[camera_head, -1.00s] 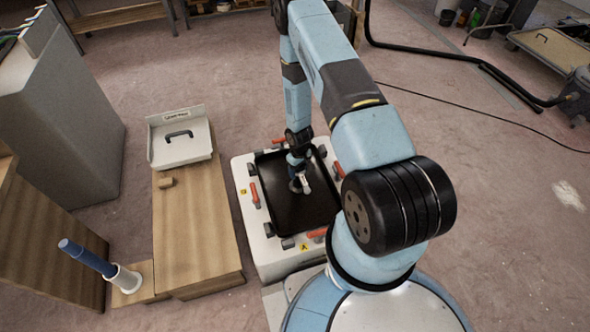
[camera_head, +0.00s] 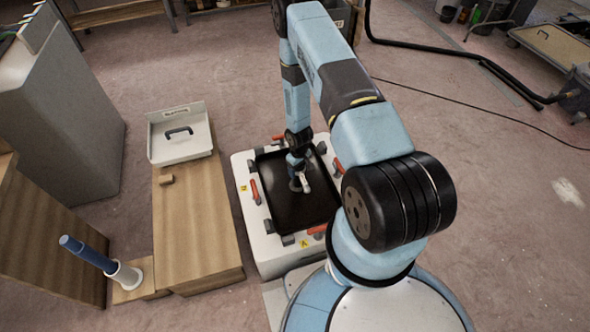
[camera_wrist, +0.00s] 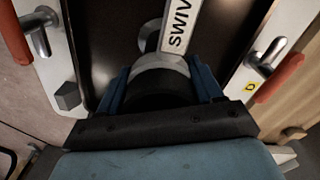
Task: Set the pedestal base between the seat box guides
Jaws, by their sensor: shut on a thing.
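My gripper (camera_wrist: 165,88) is shut on a round grey-and-black part, which I take to be the pedestal base (camera_wrist: 158,63). A white lever marked "SWIV…" (camera_wrist: 181,25) extends up from it in the wrist view. The head view shows the gripper (camera_head: 297,179) pointing down over the black tray of a white box (camera_head: 245,222). The part's underside is hidden, so I cannot tell whether it touches the tray.
Orange-handled clamps (camera_head: 255,191) line the white box's rim. A pale tray with a black handle (camera_head: 180,150) sits at the wooden box's far end. A blue post in a white socket (camera_head: 128,275) stands at lower left. Open floor lies right, crossed by a cable.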

